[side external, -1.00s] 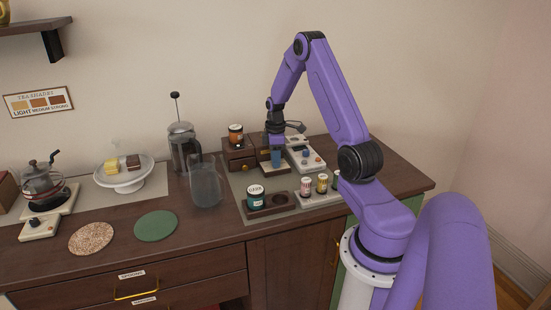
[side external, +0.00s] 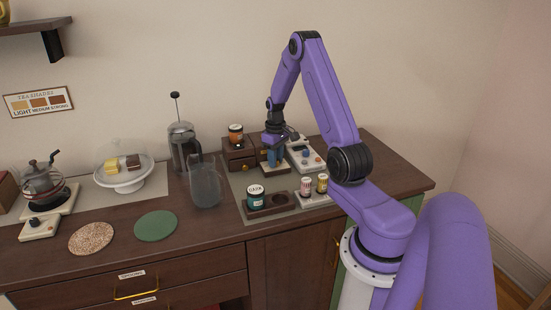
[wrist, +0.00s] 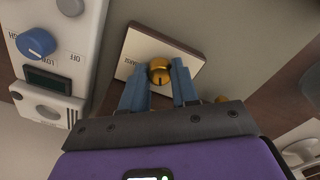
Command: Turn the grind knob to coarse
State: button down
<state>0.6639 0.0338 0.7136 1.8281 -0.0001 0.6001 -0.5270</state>
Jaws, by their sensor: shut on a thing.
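A brass knob (wrist: 160,73) with a dark slot sits on a square cream plate (wrist: 133,46) with dark edges in the wrist view.
A white appliance (side external: 304,155) stands just right of my gripper; its blue dial (wrist: 36,42) shows in the wrist view. An orange-labelled jar (side external: 236,135) stands on the wooden box.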

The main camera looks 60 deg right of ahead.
jog(key=m, duration=0.4)
jog(key=shift+m, duration=0.3)
jog(key=m, duration=1)
jog(key=shift+r, duration=0.1)
jog(key=shift+d+m, duration=0.1)
jog(key=shift+m, duration=2.2)
jog(key=c, duration=1.1)
grip_release()
notch_tip(320, 180, up, 17)
jog(key=shift+r, duration=0.2)
